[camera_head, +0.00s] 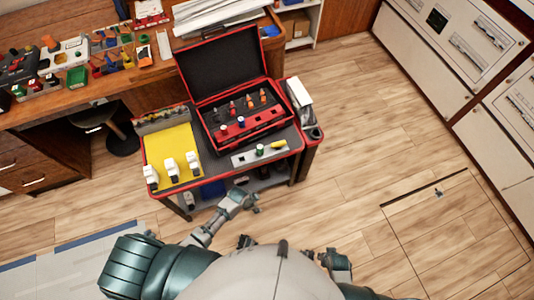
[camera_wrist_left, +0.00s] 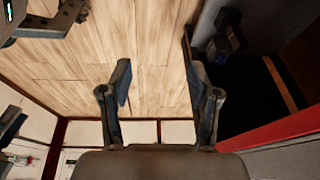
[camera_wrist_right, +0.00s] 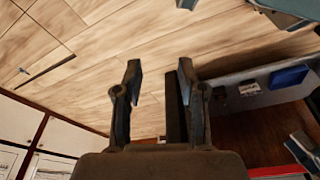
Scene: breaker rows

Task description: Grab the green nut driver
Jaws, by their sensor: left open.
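A green-handled tool (camera_head: 260,150), which looks like the green nut driver, stands in a grey holder strip (camera_head: 244,159) at the front right of the tool cart. A yellow-handled tool (camera_head: 278,145) is beside it to the right. My left gripper (camera_head: 250,203) is below the cart's front edge, apart from the tool; in the left wrist view (camera_wrist_left: 160,95) its fingers are spread and empty. My right gripper (camera_head: 340,262) is lower, near my body; in the right wrist view (camera_wrist_right: 157,85) its fingers are spread, with nothing held.
An open red toolbox (camera_head: 245,125) with several drivers stands behind the holder strip. A yellow mat (camera_head: 170,150) with white items lies on the cart's left. A cluttered wooden workbench (camera_head: 60,112) is at the back left. The floor (camera_head: 360,150) right of the cart is clear.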

